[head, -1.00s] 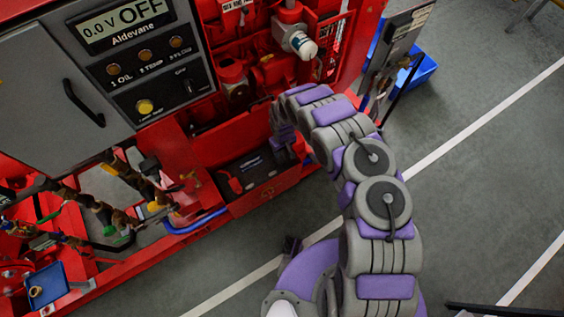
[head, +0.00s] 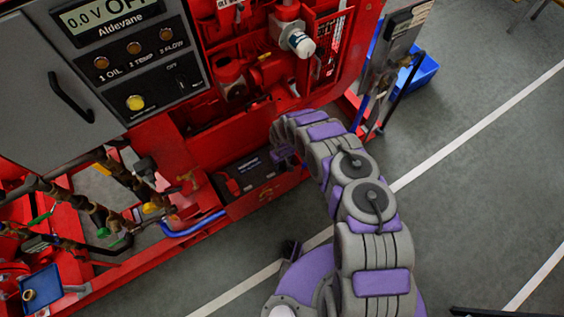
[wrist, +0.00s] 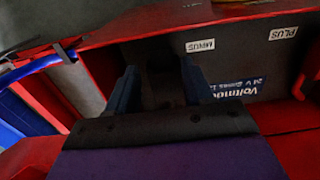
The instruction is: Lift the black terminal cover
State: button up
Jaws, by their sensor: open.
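The battery (head: 256,170) is a dark box in the red frame, and its top also shows in the wrist view (wrist: 238,65), with MINUS and PLUS labels. In the wrist view a black shape between my fingers, seemingly the black terminal cover (wrist: 160,88), lies near the MINUS label; its outline is dim. My gripper (wrist: 160,80) is open, with one blue finger on either side of this shape. I cannot tell whether they touch it. In the head view my gripper (head: 283,156) is at the battery's right end and hides the cover there.
A red terminal cover (head: 232,187) sits at the battery's left end. The red frame edge (wrist: 100,38) runs close beside the battery. A blue hose (head: 195,226) is left of it. The grey control panel (head: 95,75) stands above.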

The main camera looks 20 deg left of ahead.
jog(key=shift+a, duration=0.15)
jog(key=shift+c, duration=0.3)
jog(key=shift+a+f, duration=0.1)
jog(key=shift+a, duration=0.15)
jog(key=c, duration=0.3)
jog(key=shift+d, duration=0.2)
grip_shut()
jog(key=shift+s+d, duration=0.1)
jog(key=shift+a, duration=0.2)
